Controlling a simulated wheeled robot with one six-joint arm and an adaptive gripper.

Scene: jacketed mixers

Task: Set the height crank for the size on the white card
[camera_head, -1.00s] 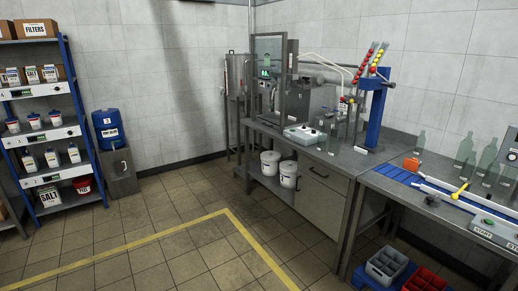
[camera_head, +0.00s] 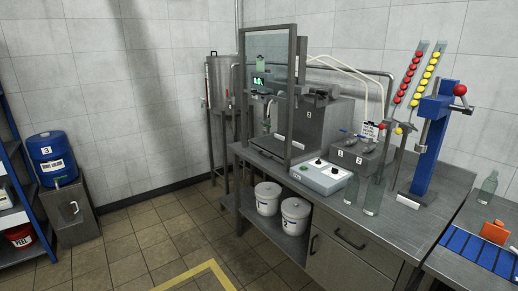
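A blue upright column (camera_head: 430,150) stands on the right part of the steel bench, with a grey bracket and a red ball knob (camera_head: 460,90) at its upper right. The knob may belong to a crank; I cannot tell for sure. A white label (camera_head: 407,201) lies at the column's foot. My gripper is not in view.
Clear bottles (camera_head: 373,197) and a grey control box (camera_head: 320,176) stand on the bench (camera_head: 385,230). A framed glass guard (camera_head: 268,95) stands at its left. Two white buckets (camera_head: 295,215) sit on the lower shelf. Open tiled floor (camera_head: 110,260) lies left of the bench.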

